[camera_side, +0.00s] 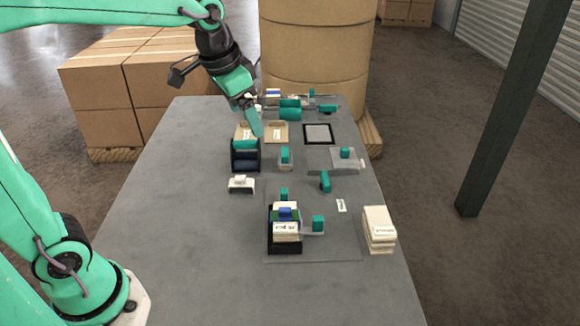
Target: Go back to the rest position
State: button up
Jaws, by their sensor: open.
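My gripper (251,115) is at the end of my green and black arm, over the far left part of the grey table (180,220). It points down, just above a black holder (246,163) with a teal block in it. Its jaws are open, and I see nothing held in them. Whether the fingertips touch anything below cannot be told from this view.
A black tray (284,247) with stacked items stands at the near middle. A cream stack (379,228) is at the right edge. Several teal-handled pieces, a black-framed square (318,134) and a white piece (241,184) lie around. The table's left side is clear.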

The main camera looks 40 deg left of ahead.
jog(key=s+a+f+n+t, duration=0.1)
jog(key=s+f+n+t, duration=0.1)
jog(key=s, duration=1.3)
jog(key=shift+s+a+f+n, duration=0.25)
jog(key=shift+a+f+n, duration=0.1)
jog(key=shift+f+n, duration=0.3)
